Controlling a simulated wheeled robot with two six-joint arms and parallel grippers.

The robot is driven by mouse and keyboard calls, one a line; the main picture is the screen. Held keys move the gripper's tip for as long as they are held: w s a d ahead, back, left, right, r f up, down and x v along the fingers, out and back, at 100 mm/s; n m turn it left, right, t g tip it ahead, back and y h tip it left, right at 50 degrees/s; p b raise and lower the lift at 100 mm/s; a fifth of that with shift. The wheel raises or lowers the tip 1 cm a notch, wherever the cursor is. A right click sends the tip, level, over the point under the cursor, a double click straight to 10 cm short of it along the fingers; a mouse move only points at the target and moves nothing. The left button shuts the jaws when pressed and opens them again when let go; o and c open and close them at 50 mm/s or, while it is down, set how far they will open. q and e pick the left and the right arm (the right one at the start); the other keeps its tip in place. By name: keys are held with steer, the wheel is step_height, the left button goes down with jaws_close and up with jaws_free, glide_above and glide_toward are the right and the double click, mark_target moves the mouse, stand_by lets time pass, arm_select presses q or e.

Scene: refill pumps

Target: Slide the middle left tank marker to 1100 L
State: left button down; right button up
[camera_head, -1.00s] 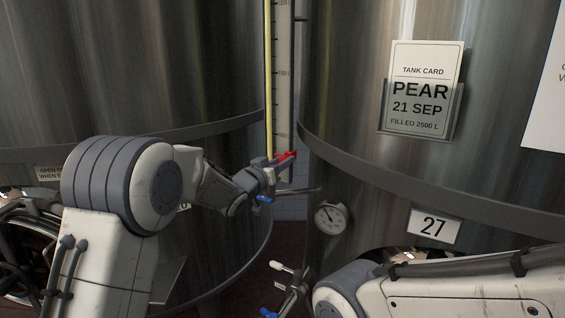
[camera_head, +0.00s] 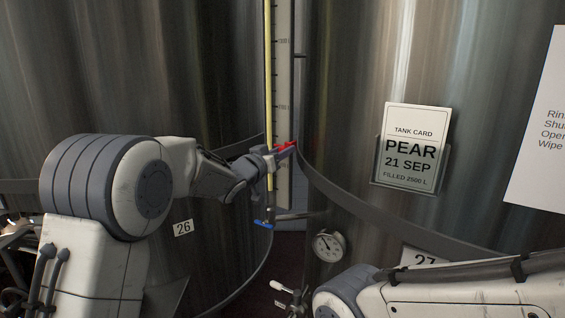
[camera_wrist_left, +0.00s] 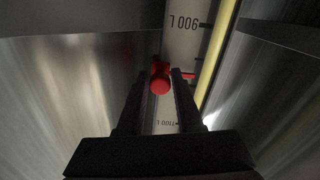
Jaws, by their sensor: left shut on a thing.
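The red marker (camera_head: 286,147) sits on the tall pale level scale (camera_head: 284,75) between two steel tanks. My left gripper (camera_head: 272,157) reaches it from the left and is shut on it. In the left wrist view the red marker (camera_wrist_left: 160,78) is between the dark fingers (camera_wrist_left: 162,90). There the scale (camera_wrist_left: 180,45) appears upside down, with 900 L above the marker in the picture and 1100 L below it, between the fingers. The exact marker reading cannot be told. My right gripper is not in view.
A yellow sight tube (camera_head: 268,75) runs beside the scale. A blue-handled valve (camera_head: 264,224) is just below my gripper. The tank at left bears plate 26 (camera_head: 183,228); the one at right has a PEAR card (camera_head: 410,150) and a dial (camera_head: 328,246).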

arm_select(q)
step_height(320, 180, up, 11)
steer(key=p, duration=0.6)
steer(key=shift+p, duration=0.4)
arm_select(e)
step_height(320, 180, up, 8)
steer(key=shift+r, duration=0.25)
arm_select(q)
steer(key=c, duration=0.6)
jaws_free()
steer(key=shift+s+f, duration=0.1)
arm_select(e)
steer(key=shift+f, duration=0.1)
arm_select(q)
steer(key=shift+s+a+b, duration=0.25)
steer(key=shift+s+b, duration=0.05)
steer(key=shift+b, duration=0.05)
steer(key=b, duration=0.4)
glide_toward(290, 109)
steer(key=v, duration=0.4)
steer(key=shift+s+a, duration=0.1)
steer(key=shift+s, duration=0.05)
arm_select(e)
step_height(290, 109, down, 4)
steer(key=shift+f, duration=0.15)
